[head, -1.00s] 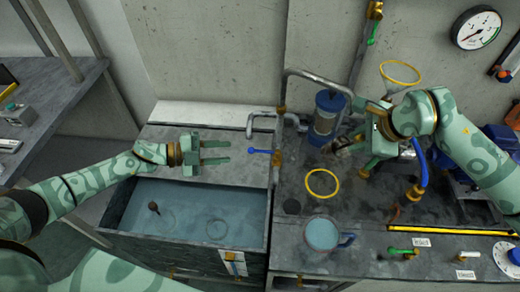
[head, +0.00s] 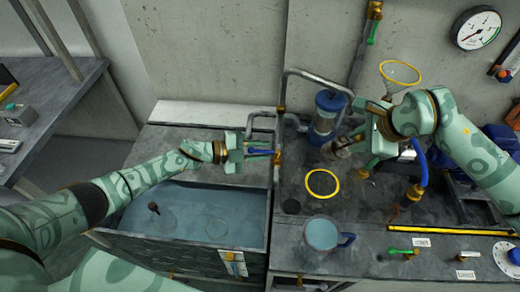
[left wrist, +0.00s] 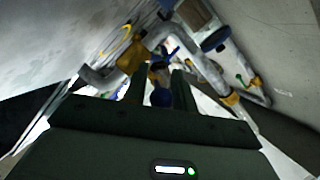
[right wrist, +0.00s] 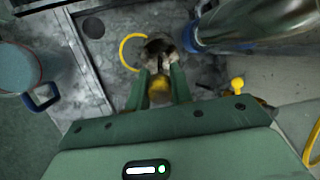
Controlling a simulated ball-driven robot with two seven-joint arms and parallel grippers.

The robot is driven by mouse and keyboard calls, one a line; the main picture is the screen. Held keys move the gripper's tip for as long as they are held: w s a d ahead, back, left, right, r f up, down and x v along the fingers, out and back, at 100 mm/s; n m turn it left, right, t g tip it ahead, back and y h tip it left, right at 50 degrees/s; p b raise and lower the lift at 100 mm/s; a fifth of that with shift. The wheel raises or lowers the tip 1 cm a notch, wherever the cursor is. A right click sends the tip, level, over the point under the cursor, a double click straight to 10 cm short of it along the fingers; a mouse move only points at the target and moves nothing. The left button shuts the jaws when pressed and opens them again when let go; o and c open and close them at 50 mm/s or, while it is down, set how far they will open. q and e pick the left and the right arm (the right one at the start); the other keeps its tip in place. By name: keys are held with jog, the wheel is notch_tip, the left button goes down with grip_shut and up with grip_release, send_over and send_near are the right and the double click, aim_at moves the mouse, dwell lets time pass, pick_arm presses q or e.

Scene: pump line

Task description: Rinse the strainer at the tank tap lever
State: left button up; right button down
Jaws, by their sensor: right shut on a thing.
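The tank tap lever (head: 259,152) is a short blue bar on the brass tap at the tank's right end. My left gripper (head: 262,150) is open with its fingers on either side of the lever; the blue lever (left wrist: 160,97) also shows between the fingers in the left wrist view. I cannot tell if they touch it. My right gripper (right wrist: 158,75) is shut on the strainer (right wrist: 158,48), a small dirty grey piece with a yellow part between the fingers. The strainer (head: 338,149) is above the bench beside the blue-capped cylinder.
The open tank (head: 258,240) of water stands at the left, below my left arm. A grey pipe (head: 318,76) arches behind the tap. A yellow ring (head: 322,184) and a blue-handled mug (head: 322,234) are on the bench. A blue-capped clear cylinder (head: 324,120) stands close behind the strainer.

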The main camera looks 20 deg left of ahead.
pick_arm(q)
grip_shut()
jog(key=shift+s+n+t+y, duration=0.4)
jog(key=shift+n+t+y, duration=0.1)
jog(key=shift+n+t, duration=0.15)
jog(key=shift+s+d+n+t+y, duration=0.1)
jog(key=shift+s+n+t+y, duration=0.1)
jog(key=shift+n+t+y, duration=0.35)
jog(key=shift+s+d+n+t+y, duration=0.1)
jog(key=shift+s+n+t+y, duration=0.05)
jog(key=shift+n+t+y, duration=0.4)
jog(key=shift+o, duration=1.2)
grip_release()
jog(key=shift+a, duration=0.1)
jog(key=v, duration=1.2)
jog(key=shift+f, duration=0.1)
